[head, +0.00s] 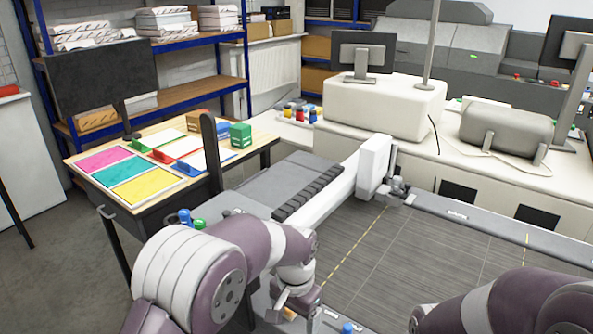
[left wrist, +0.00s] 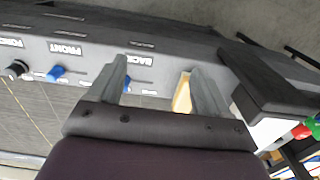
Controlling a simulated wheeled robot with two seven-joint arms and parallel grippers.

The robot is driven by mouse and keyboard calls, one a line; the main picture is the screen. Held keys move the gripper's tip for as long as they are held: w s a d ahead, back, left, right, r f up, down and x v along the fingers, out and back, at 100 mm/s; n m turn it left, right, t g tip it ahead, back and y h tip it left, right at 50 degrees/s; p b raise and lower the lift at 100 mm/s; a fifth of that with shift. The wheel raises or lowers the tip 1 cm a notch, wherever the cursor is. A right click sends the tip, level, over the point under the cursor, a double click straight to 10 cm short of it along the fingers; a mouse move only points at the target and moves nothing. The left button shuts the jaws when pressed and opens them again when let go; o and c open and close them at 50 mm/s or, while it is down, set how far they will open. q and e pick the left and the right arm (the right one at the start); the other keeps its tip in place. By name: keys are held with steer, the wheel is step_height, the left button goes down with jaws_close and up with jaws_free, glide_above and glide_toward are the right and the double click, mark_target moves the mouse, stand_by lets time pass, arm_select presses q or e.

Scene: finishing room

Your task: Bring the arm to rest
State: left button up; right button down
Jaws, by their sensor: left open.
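My left arm (head: 200,280) comes in from the lower left of the head view, bent at the elbow. My left gripper (head: 294,316) points down at the bottom edge, near a grey machine's front rail. In the left wrist view the two fingers (left wrist: 155,68) are apart. A tan patch (left wrist: 182,97) shows at the right finger; I cannot tell whether it is part of the finger or something behind it.
The machine's dark slatted bed (head: 440,250) spreads right of my left gripper, with a white guard (head: 375,165) at its far left. A wooden table (head: 262,138) with coloured sheets stands left. A blue lever (head: 347,327) is close to the gripper. Shelves (head: 190,90) stand behind.

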arm_select(q)
steer(key=s+a+n+t, duration=0.1)
steer(key=s+a+n, duration=0.5)
steer(key=s+a, duration=0.9)
steer(key=shift+s+a, duration=0.2)
steer(key=shift+a, duration=0.75)
arm_select(e)
steer(key=shift+w+f, duration=0.2)
steer(key=shift+f, duration=0.2)
arm_select(q)
steer(key=shift+w+d+f, duration=0.1)
arm_select(e)
steer(key=shift+w, duration=0.1)
